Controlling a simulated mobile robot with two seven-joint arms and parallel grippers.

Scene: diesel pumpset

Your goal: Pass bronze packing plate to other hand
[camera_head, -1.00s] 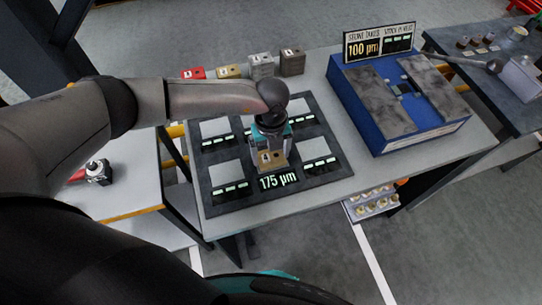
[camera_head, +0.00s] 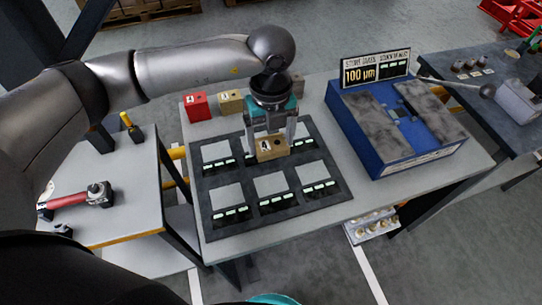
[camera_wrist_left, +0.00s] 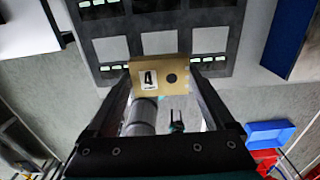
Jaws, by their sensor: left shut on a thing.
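The bronze packing plate (camera_head: 272,148) is a small tan block with a white label reading 4 and a dark round hole. My left gripper (camera_head: 270,132) points down and is shut on it, a finger on each side. The plate appears to be above the dark mat (camera_head: 238,219) on the table. In the left wrist view the plate (camera_wrist_left: 175,64) sits between the fingertips, its labelled face toward the camera. A small dark forked shape with teal (camera_wrist_left: 177,122) shows below it in that view; I cannot tell if it is my right gripper.
Red (camera_head: 196,107) and brass (camera_head: 231,102) blocks stand behind the mat, others partly hidden. A blue stone-topped unit (camera_head: 368,135) with a 100 µm display stands right. A side table (camera_head: 118,216) holds a red-handled tool. Table front is clear.

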